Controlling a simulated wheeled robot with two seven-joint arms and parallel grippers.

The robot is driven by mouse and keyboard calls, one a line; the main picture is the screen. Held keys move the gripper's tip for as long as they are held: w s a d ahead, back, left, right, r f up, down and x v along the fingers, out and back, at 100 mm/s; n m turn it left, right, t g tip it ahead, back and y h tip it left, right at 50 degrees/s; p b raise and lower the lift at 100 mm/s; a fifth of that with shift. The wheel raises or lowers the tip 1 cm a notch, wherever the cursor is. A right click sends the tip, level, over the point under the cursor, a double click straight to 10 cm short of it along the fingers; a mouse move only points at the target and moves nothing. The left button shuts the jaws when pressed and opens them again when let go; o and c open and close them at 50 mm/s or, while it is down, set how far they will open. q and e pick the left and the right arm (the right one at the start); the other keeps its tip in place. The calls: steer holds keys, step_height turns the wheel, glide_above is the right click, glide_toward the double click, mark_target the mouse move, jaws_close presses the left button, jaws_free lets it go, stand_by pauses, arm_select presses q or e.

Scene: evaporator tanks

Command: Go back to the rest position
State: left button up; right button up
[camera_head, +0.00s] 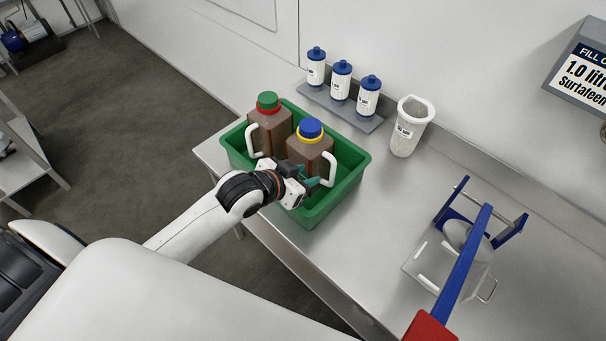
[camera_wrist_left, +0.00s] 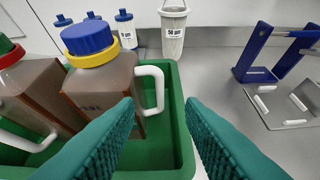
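My left gripper (camera_head: 300,184) is over the near right part of a green crate (camera_head: 352,184). In the left wrist view its two teal fingers (camera_wrist_left: 165,135) are spread apart with nothing between them. Just ahead of the fingers stands a brown jug with a blue cap (camera_head: 311,129) and a white handle; the jug also shows in the wrist view (camera_wrist_left: 98,85). The handle lies close to the left finger in that view; I cannot tell if they touch. A second brown jug with a red and green cap (camera_head: 268,103) stands beside it in the crate. My right gripper is not in view.
Several blue-capped white bottles (camera_head: 341,80) stand on a grey rack (camera_head: 361,122) behind the crate. A blue-framed device (camera_head: 465,250) stands on the steel bench (camera_head: 372,235) at right. The bench between crate and device is clear.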

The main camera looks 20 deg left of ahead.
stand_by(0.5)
arm_select(q)
steer(key=s+a+f+n+g+y, duration=0.1)
steer(key=s+f+g+y, duration=0.2)
steer(key=s, duration=0.7)
steer(key=s+a+f+n+g+y, duration=0.15)
steer(key=s+g, duration=0.25)
steer(key=s, duration=0.7)
step_height(320, 180, down, 25)
steer(key=g, duration=0.1)
steer(key=s+a+f+g, duration=0.1)
steer(key=s+a+f, duration=0.1)
steer(key=s+f, duration=1.5)
steer(key=shift+s+a+f+g+h, duration=0.25)
steer(key=shift+f+g+h, duration=0.1)
steer(key=shift+f, duration=0.1)
